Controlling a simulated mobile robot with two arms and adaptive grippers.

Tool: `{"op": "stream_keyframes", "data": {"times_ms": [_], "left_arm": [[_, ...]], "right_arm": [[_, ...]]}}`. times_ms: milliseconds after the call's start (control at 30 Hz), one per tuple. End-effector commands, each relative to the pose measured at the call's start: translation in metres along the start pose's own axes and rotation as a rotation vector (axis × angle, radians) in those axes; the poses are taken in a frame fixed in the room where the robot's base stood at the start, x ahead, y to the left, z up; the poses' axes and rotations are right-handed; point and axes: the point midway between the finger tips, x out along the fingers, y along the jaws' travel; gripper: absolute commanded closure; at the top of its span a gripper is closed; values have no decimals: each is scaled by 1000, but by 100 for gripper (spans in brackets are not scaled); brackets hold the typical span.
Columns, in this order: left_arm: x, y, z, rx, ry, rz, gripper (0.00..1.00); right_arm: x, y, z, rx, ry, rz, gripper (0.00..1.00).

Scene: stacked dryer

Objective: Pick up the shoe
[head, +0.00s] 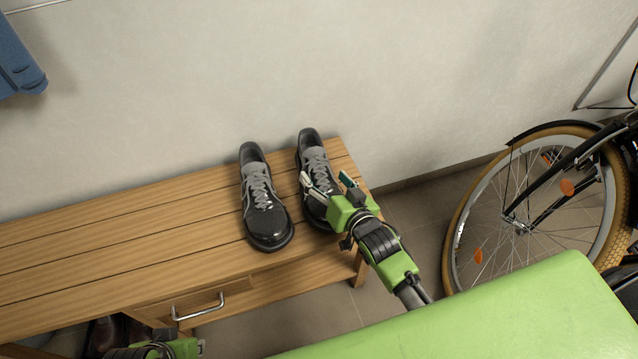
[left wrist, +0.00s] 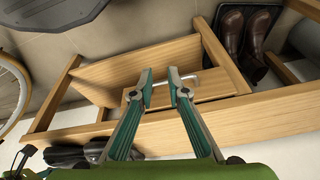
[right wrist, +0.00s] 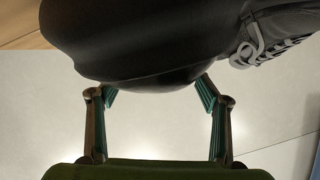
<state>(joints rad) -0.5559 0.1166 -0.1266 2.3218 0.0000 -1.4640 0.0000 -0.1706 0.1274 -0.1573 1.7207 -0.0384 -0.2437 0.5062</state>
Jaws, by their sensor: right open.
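Two black shoes with grey laces stand side by side on the wooden bench (head: 130,223): a left shoe (head: 263,203) and a right shoe (head: 313,150). My right gripper (head: 327,182) is open at the right shoe, with one finger across its upper and the other near its right side. In the right wrist view a large dark shoe surface (right wrist: 140,40) fills the space ahead of the open fingers; contact cannot be told. My left gripper (left wrist: 158,78) is open and empty, in front of the bench's drawer.
The drawer has a metal handle (head: 198,307). Brown boots (left wrist: 258,45) stand below the bench. A bicycle (head: 535,205) leans at the right. A pale wall (head: 300,60) rises behind the bench, and a blue object (head: 18,65) is at upper left. The bench top left of the shoes is clear.

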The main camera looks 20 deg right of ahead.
Motion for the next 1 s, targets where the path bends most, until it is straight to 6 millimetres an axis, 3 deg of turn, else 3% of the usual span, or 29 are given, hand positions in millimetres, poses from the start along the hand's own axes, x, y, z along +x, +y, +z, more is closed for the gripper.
{"op": "stream_keyframes", "data": {"times_ms": [200, 467, 667, 1000], "left_arm": [[-22, -1, -1, -1, 12, -2, 85], [-25, -1, 0, -1, 10, -2, 85], [-24, -1, 0, -1, 10, -2, 85], [-25, -1, 0, -2, 10, -2, 85]], "right_arm": [[21, 0, 1, 0, -1, 0, 30], [22, 0, 1, 0, -1, 0, 30], [22, 0, 1, 0, -1, 0, 79], [22, -1, -2, 0, 3, -2, 82]]}}
